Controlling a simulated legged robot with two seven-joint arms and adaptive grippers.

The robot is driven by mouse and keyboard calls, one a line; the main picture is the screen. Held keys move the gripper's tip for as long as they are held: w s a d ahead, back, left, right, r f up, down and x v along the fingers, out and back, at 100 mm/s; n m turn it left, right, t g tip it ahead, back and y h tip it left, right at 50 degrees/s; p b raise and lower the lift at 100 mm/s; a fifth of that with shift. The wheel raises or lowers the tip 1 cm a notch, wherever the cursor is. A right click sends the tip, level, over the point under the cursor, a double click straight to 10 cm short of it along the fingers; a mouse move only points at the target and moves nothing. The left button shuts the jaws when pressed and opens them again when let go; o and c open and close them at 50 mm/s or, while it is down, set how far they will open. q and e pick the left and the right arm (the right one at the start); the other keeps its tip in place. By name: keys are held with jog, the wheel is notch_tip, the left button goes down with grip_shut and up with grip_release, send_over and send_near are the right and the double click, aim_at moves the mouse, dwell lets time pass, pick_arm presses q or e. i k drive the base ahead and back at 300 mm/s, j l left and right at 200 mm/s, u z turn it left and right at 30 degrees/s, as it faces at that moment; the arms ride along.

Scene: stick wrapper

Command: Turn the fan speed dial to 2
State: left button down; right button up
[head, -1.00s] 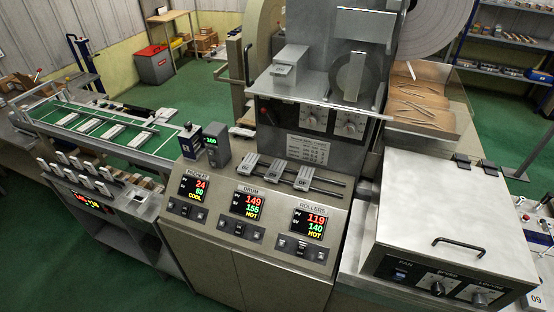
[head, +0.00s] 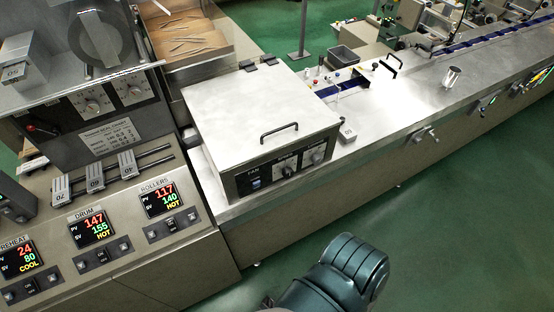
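The fan unit is a pale metal box (head: 255,105) with a black handle on its lid, standing on the steel counter right of the control console. Its dark front panel carries a fan switch (head: 255,182) on the left. The fan speed dial (head: 287,169) is a dark round knob in the middle, and a second, greyer dial (head: 317,156) sits to its right. The dial markings and pointer are too small to read. Neither gripper shows. A dark teal link of one of my arms rises from the bottom edge, well below the panel, touching nothing visible.
The control console (head: 115,260) with lit displays stands at the left. The steel counter (head: 400,130) runs right, with a small white block (head: 347,135), a grey bin (head: 344,57) and a metal cup (head: 451,77). Green floor is open in front.

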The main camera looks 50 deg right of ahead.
aim_at(287, 172)
jog(key=k+j+z, duration=0.15)
jog(key=z, duration=1.45)
